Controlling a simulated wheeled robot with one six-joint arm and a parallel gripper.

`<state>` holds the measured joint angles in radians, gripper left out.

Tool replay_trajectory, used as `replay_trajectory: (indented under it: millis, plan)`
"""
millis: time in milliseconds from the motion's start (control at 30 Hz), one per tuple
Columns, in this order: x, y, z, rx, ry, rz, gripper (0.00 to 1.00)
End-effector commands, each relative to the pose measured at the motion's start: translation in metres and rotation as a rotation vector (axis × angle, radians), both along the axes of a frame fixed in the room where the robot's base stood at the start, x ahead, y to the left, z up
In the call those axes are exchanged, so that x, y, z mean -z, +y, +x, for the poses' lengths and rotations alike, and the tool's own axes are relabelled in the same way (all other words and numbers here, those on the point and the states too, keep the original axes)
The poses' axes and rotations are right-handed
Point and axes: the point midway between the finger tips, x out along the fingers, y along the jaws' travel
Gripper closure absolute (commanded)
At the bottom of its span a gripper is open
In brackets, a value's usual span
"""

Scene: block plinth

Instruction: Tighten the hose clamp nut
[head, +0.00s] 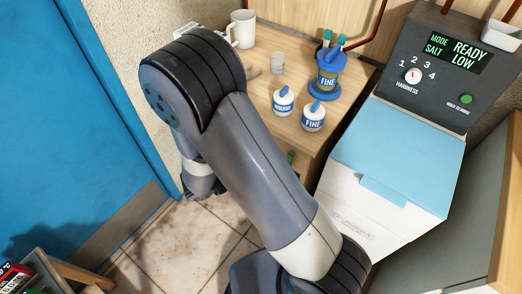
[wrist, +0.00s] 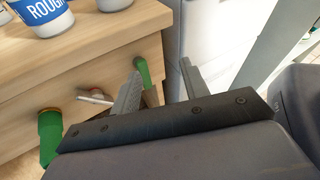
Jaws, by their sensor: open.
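My gripper (wrist: 160,70) is open and empty in the wrist view, its two grey fingers apart in front of the wooden cabinet. A green hose (wrist: 50,135) with a brass-coloured ring at its top comes out of the cabinet front at the lower left. Another green hose piece (wrist: 147,78) shows beside and partly behind the left finger. Between them is a small pale metal part (wrist: 95,96) with a reddish spot, left of the fingers and apart from them. I cannot tell whether it is the clamp nut. In the head view my arm hides most of this area; a bit of green hose (head: 290,158) shows.
A white and blue softener machine (head: 390,165) stands close on the right. A blue door (head: 70,110) is at left. Tiled floor (head: 170,245) is partly clear.

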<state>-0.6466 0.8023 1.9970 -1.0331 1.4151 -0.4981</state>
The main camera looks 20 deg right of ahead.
Motion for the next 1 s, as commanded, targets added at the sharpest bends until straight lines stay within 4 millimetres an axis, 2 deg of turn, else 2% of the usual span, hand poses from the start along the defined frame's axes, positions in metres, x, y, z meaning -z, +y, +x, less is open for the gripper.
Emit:
replay_trajectory:
  millis: [33, 300, 500, 667, 1000]
  plan:
    - [0.011, 0.012, 0.007, -0.080, 0.041, -0.063, 0.57]
    - [0.050, 0.067, 0.032, -0.423, 0.172, -0.348, 0.57]
    - [0.064, 0.087, 0.037, -0.531, 0.203, -0.440, 0.57]
    - [0.065, 0.083, 0.042, -0.538, 0.206, -0.450, 0.57]
    - [0.065, 0.043, 0.072, -0.534, 0.206, -0.446, 0.57]
